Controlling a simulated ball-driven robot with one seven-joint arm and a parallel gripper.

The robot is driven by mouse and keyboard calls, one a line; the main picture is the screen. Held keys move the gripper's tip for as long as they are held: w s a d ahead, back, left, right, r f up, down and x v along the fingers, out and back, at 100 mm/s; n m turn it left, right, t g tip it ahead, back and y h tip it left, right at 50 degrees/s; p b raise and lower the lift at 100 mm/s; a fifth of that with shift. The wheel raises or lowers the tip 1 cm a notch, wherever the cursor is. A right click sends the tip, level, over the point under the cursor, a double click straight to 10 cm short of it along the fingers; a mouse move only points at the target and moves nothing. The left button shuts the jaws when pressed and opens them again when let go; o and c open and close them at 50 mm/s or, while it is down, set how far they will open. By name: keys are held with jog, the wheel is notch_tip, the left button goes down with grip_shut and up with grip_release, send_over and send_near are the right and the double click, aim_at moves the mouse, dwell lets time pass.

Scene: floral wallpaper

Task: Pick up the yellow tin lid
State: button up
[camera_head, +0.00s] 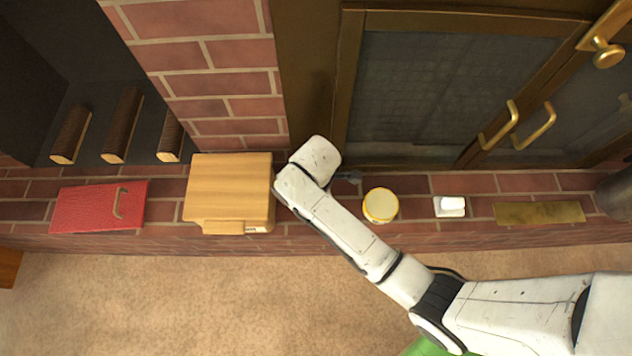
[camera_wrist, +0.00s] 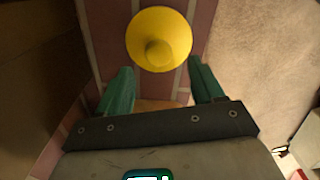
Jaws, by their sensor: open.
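The yellow tin lid (camera_head: 380,204) is round and lies on the brick ledge in the head view, just right of my arm's end. In the wrist view the lid (camera_wrist: 172,24) shows from above as a yellow disc with a small knob in its middle. My gripper (camera_wrist: 160,68) is open, with its two green fingers apart and nothing held between them. The lid lies ahead of the fingertips, apart from them. In the head view my gripper (camera_head: 347,177) is mostly hidden behind my wrist, to the left of the lid.
A wooden box (camera_head: 228,185) and a red book-like object (camera_head: 98,208) lie on the ledge to the left. A small white item (camera_head: 451,206) and a brass plate (camera_head: 538,213) lie to the right. Glass doors with brass handles (camera_head: 516,126) stand behind the ledge.

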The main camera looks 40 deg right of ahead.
jog(key=shift+d+f+b, duration=0.15)
jog(key=shift+f+b, duration=1.15)
jog(key=shift+f, duration=1.5)
jog(key=c, duration=1.1)
jog(key=shift+r, duration=0.15)
